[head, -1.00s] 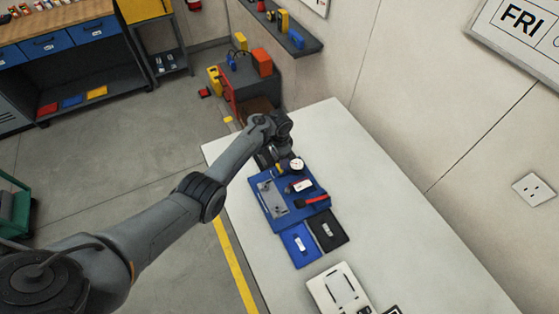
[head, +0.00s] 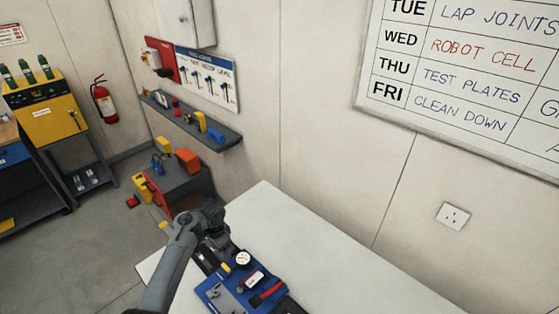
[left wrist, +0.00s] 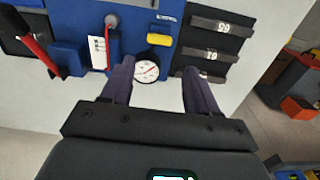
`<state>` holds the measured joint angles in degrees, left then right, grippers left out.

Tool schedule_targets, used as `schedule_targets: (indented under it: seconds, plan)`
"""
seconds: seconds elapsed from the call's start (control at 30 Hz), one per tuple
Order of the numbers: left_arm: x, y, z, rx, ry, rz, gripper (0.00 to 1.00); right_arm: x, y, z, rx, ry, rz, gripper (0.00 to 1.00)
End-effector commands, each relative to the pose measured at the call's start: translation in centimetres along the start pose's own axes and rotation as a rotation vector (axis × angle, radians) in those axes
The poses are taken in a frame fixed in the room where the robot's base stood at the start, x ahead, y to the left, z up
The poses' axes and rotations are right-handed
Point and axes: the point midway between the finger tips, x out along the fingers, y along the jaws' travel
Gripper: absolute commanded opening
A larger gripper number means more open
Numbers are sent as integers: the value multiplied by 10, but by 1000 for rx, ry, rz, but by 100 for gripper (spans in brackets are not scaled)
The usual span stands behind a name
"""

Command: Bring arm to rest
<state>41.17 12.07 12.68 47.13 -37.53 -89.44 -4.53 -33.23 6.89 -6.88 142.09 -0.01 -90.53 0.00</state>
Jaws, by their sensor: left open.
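My left arm comes in from the lower left in the head view, with its wrist above the far end of the blue tool board. In the left wrist view my left gripper (left wrist: 158,85) is open and empty, its two dark fingers apart. A round white dial gauge (left wrist: 146,71) on the blue board (left wrist: 135,22) shows between the fingertips; whether they touch it I cannot tell. The gauge (head: 243,258) also shows in the head view, just right of my wrist. The left fingertips are hidden there. My right gripper is in neither view.
A red-handled tool (head: 268,292) lies on the board. A black rack (left wrist: 215,40) and yellow block (left wrist: 160,40) sit near the fingers. The white table (head: 330,262) is clear right of the board. A wall shelf (head: 190,122) and a grey-and-red machine (head: 180,185) stand beyond.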

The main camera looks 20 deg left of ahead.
Motion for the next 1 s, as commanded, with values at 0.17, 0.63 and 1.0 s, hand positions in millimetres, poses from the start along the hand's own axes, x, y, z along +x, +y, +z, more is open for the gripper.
schedule_targets:
  seconds: [0.17,0.63,1.0]
  plan:
    - [5,6,16,-22,-8,-43,60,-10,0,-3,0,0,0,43]
    - [-25,138,128,-120,100,-207,60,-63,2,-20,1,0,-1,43]
    - [-125,263,216,-216,260,-114,60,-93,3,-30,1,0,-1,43]
